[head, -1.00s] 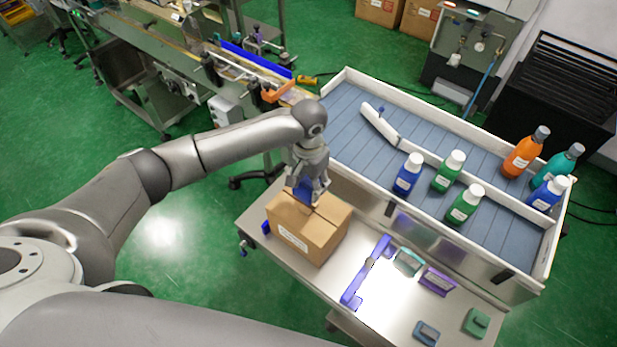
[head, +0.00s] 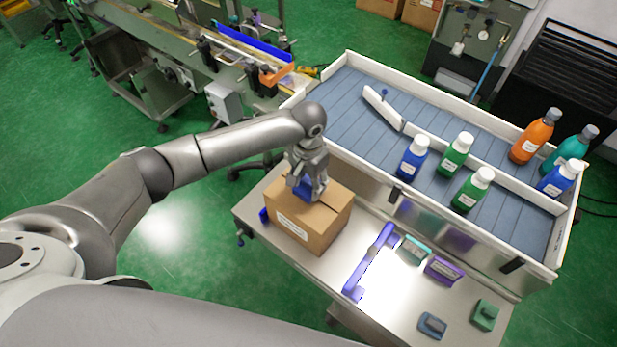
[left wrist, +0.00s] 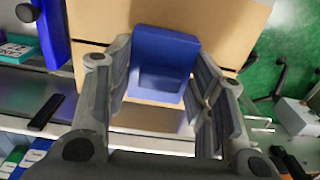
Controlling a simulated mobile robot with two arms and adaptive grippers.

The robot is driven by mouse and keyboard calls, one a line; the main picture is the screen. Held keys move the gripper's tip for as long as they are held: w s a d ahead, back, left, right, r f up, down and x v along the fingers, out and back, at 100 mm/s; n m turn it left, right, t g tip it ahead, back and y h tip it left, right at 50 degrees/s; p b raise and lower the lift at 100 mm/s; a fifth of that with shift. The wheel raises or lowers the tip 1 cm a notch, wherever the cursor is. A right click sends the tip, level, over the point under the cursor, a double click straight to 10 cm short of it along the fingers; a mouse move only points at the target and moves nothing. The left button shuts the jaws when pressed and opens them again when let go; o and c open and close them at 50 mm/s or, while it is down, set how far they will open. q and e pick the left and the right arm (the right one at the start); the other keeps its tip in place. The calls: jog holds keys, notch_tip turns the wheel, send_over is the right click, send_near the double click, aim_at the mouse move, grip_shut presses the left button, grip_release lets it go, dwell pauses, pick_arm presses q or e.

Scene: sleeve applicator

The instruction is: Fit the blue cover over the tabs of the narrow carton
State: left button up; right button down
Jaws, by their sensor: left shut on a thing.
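The cardboard carton (head: 308,222) stands on the steel table, its top flaps closed and a white label on its front side. My left gripper (head: 308,190) is over the far part of the carton's top and shut on the blue cover (head: 305,187). In the left wrist view the blue cover (left wrist: 163,62) sits between the two fingers (left wrist: 165,85), with the carton top (left wrist: 210,20) close beneath it. Whether the cover touches the carton or any tabs cannot be told; the fingers hide its sides. My right gripper is not in view.
A blue-violet bracket (head: 370,262) lies on the steel table (head: 395,300) right of the carton. Teal (head: 413,249), purple (head: 443,269), blue (head: 432,325) and green (head: 485,315) pieces lie farther right. A walled conveyor (head: 340,118) with several bottles runs behind the table.

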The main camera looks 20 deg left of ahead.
pick_arm(q)
jog(key=shift+f+p, duration=0.25)
jog(key=shift+p, duration=0.1)
dwell(0.8)
jog(key=shift+f+p, duration=0.15)
jog(key=shift+p, duration=0.15)
dwell(0.4)
dwell(0.3)
jog(key=shift+f+p, duration=0.2)
jog(key=shift+p, duration=0.15)
dwell(0.3)
jog(key=o, duration=1.1)
